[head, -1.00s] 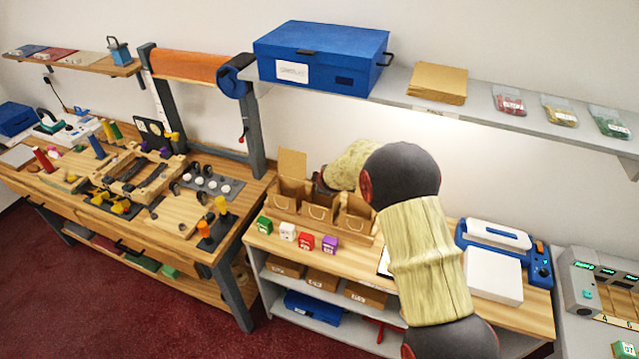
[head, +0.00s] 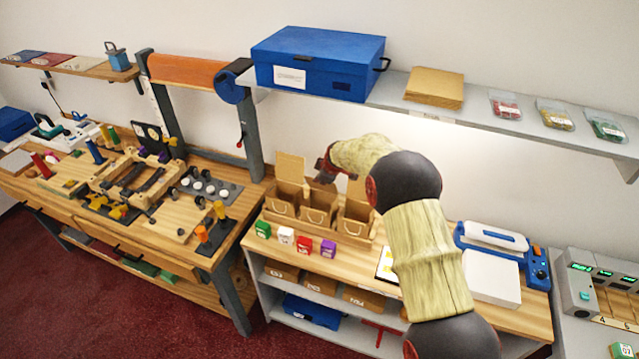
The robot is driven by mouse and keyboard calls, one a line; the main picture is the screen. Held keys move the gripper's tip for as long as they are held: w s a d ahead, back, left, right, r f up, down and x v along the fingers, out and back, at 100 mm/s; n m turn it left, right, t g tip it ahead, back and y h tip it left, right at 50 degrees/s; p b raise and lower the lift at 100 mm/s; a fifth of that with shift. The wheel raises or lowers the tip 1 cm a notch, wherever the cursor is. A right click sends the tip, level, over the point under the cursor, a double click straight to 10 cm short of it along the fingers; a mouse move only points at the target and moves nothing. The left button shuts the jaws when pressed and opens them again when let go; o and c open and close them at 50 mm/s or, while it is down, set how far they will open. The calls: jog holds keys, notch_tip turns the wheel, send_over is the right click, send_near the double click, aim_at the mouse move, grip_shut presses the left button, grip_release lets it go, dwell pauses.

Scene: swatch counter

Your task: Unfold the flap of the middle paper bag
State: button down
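Three brown paper bags stand in a row in a wooden holder (head: 340,236) on the counter. The left bag (head: 285,206) has its flap (head: 290,168) standing upright. The middle paper bag (head: 316,217) stands between the others; its top edge is partly visible, and I cannot make out its flap clearly. The right bag (head: 354,226) has a piece of brown paper (head: 357,187) upright behind it, partly covered by my arm. My gripper (head: 322,177) is above the rear of the middle bag. Its fingers are small and dark, so whether they are open or shut is unclear.
Green, white, red and purple small boxes (head: 303,245) line the counter in front of the holder. A blue and white device (head: 495,265) stands to the right. A shelf (head: 400,99) with a blue case (head: 318,64) runs above my arm.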

jog(key=shift+w+d+r+g+y+b, duration=0.15)
jog(key=shift+w+d+r+g+b, duration=0.1)
jog(key=shift+w+g, duration=0.25)
jog(key=shift+w+d+r+g+y+b, duration=0.15)
jog(key=shift+w+g+b, duration=0.15)
jog(key=shift+w, duration=0.3)
jog(key=shift+w+d+r+b, duration=0.1)
jog(key=shift+w+d+b, duration=0.1)
jog(key=shift+w+b, duration=0.3)
jog(key=shift+w+r, duration=0.15)
jog(key=shift+w, duration=0.1)
jog(key=c, duration=2.1)
grip_release()
jog(key=shift+r, duration=0.1)
jog(key=v, duration=0.7)
jog(key=shift+s+d+r, duration=0.1)
jog(key=shift+s, duration=0.05)
jog(key=shift+m, duration=0.4)
